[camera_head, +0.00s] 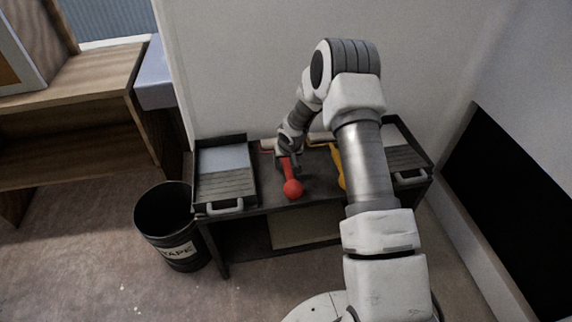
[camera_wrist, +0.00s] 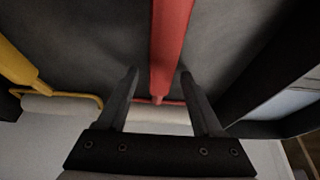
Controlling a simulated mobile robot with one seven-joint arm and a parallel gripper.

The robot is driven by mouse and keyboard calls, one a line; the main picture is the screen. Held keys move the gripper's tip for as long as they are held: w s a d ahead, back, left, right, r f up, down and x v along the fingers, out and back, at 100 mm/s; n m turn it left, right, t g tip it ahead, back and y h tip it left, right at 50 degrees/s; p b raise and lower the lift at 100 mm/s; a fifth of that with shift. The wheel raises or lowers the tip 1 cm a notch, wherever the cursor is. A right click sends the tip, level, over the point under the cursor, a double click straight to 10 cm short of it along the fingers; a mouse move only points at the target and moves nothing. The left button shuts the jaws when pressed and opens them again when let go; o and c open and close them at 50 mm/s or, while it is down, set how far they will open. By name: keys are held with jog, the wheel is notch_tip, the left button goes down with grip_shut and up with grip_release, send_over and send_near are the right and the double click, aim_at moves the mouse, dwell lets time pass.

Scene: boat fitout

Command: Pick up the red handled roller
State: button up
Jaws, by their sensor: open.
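The red handled roller (camera_head: 292,187) lies on the dark tabletop between two paint trays, its handle end toward the front. In the wrist view its red handle (camera_wrist: 170,45) runs down from the top edge, narrowing toward a white roller sleeve (camera_wrist: 158,114). My gripper (camera_wrist: 157,75) is open, with one finger on each side of the handle's narrow end. No contact shows between the fingers and the handle. In the head view my gripper (camera_head: 288,158) is over the back part of the roller and partly hides it.
A yellow handled roller (camera_wrist: 18,66) lies beside the red one, partly behind my arm in the head view. Paint trays stand at the left (camera_head: 226,186) and right (camera_head: 405,160) of the table (camera_head: 262,198). A black bin (camera_head: 168,222) stands at front left; a wall is close behind.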

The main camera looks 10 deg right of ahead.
grip_shut()
jog(key=shift+r, duration=0.1)
dwell(0.4)
